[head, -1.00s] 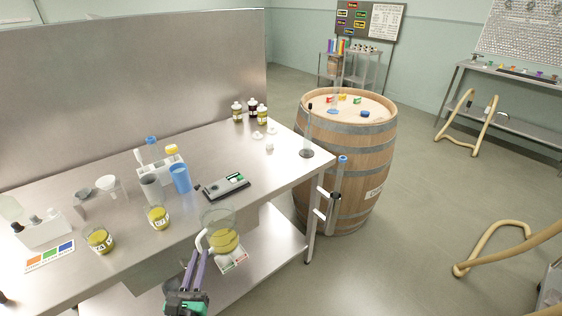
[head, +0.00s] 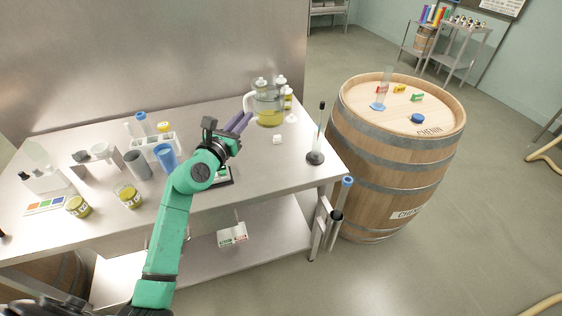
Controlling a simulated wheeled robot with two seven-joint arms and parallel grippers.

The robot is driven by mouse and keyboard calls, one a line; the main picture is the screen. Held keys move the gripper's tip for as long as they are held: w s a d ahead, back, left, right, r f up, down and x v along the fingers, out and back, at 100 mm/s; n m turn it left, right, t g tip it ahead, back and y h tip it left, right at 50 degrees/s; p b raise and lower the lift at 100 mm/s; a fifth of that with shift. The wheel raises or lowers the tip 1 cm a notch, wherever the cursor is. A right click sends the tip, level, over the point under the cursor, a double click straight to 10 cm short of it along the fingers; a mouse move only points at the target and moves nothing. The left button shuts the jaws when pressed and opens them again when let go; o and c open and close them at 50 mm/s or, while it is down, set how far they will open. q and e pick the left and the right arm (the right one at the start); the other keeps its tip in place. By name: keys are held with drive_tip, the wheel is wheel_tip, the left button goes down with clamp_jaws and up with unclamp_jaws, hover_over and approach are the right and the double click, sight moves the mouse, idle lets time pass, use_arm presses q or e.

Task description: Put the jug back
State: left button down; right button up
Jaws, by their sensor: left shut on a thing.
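The clear jug (head: 268,108) holds yellow liquid and looks upright over the back right of the steel table (head: 245,185). My left gripper (head: 246,119) reaches in from the left and is shut on the jug's pale handle (head: 247,103). I cannot tell whether the jug's base touches the table top. The jug partly hides the small capped bottles (head: 288,98) behind it. My right gripper is not in view.
My left arm partly hides a dark flat device (head: 223,178). A stand with a tall tube (head: 316,157) is at the table's right end. Beakers (head: 129,197), a blue cup (head: 165,157) and a rack (head: 168,143) are at left. A barrel (head: 395,165) stands beside the table.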

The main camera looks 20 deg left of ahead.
use_arm(q)
drive_tip(key=f+b, duration=0.5)
drive_tip(key=f, duration=0.1)
drive_tip(key=f+b, duration=0.4)
drive_tip(key=f, duration=0.3)
drive_tip(key=f+b, duration=0.5)
drive_tip(key=f, duration=0.2)
drive_tip(key=shift+s+a+b, duration=0.3)
drive_tip(key=shift+s+a, duration=0.05)
drive_tip(key=shift+a, duration=0.05)
drive_tip(key=shift+w+r, duration=0.1)
drive_tip(key=c, duration=0.9)
unclamp_jaws()
